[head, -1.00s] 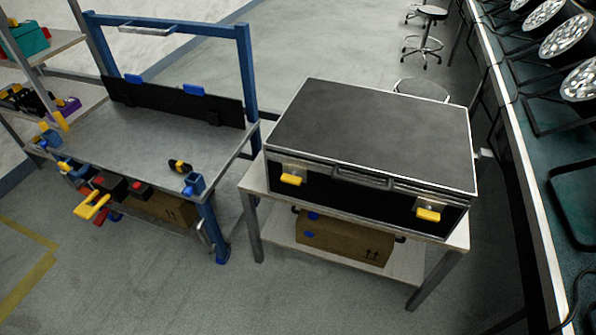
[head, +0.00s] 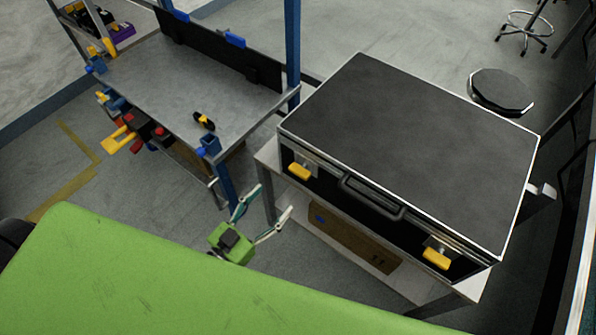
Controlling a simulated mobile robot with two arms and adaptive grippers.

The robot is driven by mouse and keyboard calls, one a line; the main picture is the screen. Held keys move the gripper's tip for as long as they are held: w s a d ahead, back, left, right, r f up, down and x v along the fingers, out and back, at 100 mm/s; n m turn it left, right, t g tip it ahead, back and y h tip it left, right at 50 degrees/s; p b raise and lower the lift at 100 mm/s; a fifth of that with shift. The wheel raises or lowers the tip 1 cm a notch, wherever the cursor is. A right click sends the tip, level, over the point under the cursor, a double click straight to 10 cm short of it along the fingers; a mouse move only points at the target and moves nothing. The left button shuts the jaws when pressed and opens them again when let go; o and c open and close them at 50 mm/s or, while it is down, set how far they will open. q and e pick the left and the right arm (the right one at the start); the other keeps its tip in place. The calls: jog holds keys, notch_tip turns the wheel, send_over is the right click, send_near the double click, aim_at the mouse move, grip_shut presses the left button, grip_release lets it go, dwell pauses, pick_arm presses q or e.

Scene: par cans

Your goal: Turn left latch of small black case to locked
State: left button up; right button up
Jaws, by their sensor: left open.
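The small black case (head: 410,130) lies shut on a light table, with silver edges and a handle (head: 372,198) on its front. Its left latch (head: 299,171) has a yellow tab on a metal plate at the front left. A second yellow latch (head: 436,258) sits at the front right. My left gripper (head: 264,212) is open and empty, in front of and below the left latch, apart from the case. My green arm covers the bottom left of the view. My right gripper is not in view.
The case's table (head: 267,157) has a cardboard box (head: 350,240) on its lower shelf. A blue-framed workbench (head: 190,85) with clamps and tools stands at the left. A round stool (head: 502,90) stands behind the case. Grey floor lies between bench and table.

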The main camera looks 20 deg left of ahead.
aim_at(297, 175)
pick_arm(q)
jog(key=x, duration=1)
jog(key=shift+p, duration=0.4)
jog(key=shift+w+d+f, duration=0.1)
jog(key=shift+w+d, duration=0.05)
jog(key=shift+w, duration=0.15)
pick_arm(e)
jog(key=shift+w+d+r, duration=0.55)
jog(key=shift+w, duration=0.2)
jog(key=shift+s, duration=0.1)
pick_arm(q)
jog(key=c, duration=1.1)
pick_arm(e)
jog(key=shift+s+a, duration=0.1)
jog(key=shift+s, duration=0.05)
